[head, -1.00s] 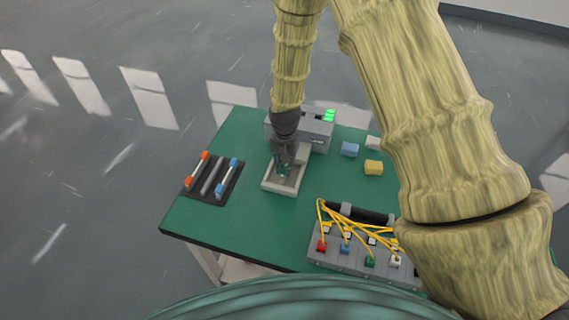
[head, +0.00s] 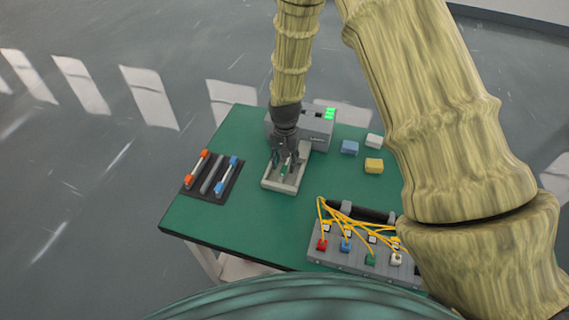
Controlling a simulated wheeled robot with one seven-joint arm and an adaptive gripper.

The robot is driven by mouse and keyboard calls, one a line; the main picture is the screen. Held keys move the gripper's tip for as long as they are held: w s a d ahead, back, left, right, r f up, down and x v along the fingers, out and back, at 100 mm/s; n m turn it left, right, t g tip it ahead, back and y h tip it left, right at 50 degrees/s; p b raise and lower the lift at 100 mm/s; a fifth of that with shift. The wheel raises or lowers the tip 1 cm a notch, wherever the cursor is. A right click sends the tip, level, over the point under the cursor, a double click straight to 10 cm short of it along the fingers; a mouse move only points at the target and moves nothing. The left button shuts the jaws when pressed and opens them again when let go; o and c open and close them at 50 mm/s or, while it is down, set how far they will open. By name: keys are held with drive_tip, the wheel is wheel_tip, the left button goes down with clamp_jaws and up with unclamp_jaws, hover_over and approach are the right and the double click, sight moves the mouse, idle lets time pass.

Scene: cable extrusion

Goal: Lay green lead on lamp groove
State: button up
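The green lead (head: 284,170), a small piece with green and white parts, lies in a pale grey open tray (head: 269,186) in front of a grey box with lit green lamps (head: 330,114). I cannot tell whether it is fully seated in a groove there. My gripper (head: 286,162) points down over the tray. Its two dark fingers are spread, one on each side of the lead, with light showing between them. The fingers and wrist hide part of the tray and of the box front.
A dark rack (head: 206,191) at left holds an orange-ended lead (head: 196,168) and a blue-ended lead (head: 227,175). Blue (head: 349,147), yellow (head: 373,166) and white (head: 374,141) blocks lie right. A terminal block (head: 331,257) with yellow wires stands front right. The green tabletop (head: 230,230) is clear at front left.

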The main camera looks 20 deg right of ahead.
wheel_tip(320, 180, up, 11)
drive_tip(key=b, duration=0.2)
drive_tip(key=shift+f+b, duration=0.15)
drive_tip(key=shift+b, duration=0.15)
idle(0.6)
